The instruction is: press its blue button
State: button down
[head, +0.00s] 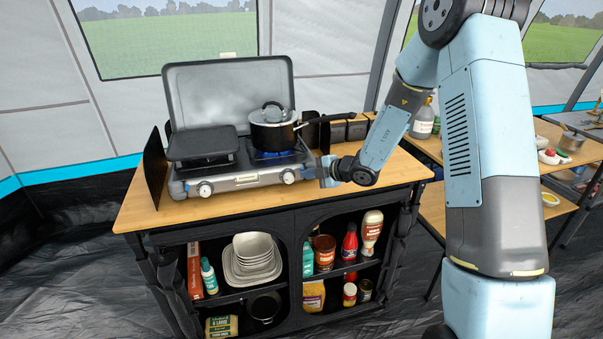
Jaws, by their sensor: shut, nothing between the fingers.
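A grey camping stove (232,184) with a raised lid (215,90) stands on the wooden top of a kitchen stand. Its front has two pale knobs, a left one (205,189) and a right one (288,176). A blue flame (272,154) shows under the dark pot (273,131) on the right burner. My gripper (317,173) is shut and empty. It points left at the stove's front right corner, just right of the right knob. I cannot tell whether it touches the stove.
A flat griddle (202,143) covers the left burner. The pot's long handle (328,118) sticks out to the right above my gripper. Dark wind panels flank the stove. Bare wood (400,170) is free to the right. Shelves below hold bowls (252,257) and bottles.

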jog(key=shift+s+d, duration=0.2)
jog(key=shift+s, duration=0.55)
jog(key=shift+s+d, duration=0.25)
jog(key=shift+s, duration=0.55)
jog(key=shift+s+d, duration=0.2)
jog(key=shift+s, duration=0.6)
jog(key=shift+s+d, duration=0.25)
jog(key=shift+s, duration=0.55)
jog(key=s+d+r+n+g+h, duration=0.15)
jog(key=s+r+n+g, duration=0.35)
jog(key=s+r+n, duration=1.5)
jog(key=s+d+r+n+t+h, duration=0.1)
jog(key=s+d+n+h, duration=0.3)
jog(key=d+n, duration=0.5)
jog(key=s+d+r+n+t+h, duration=0.2)
jog(key=s+d+n, duration=0.6)
jog(key=n, duration=0.9)
notch_tip(320, 180, up, 2)
jog(key=h, duration=0.3)
jog(key=shift+d+n, duration=0.3)
jog(key=shift+d, duration=0.1)
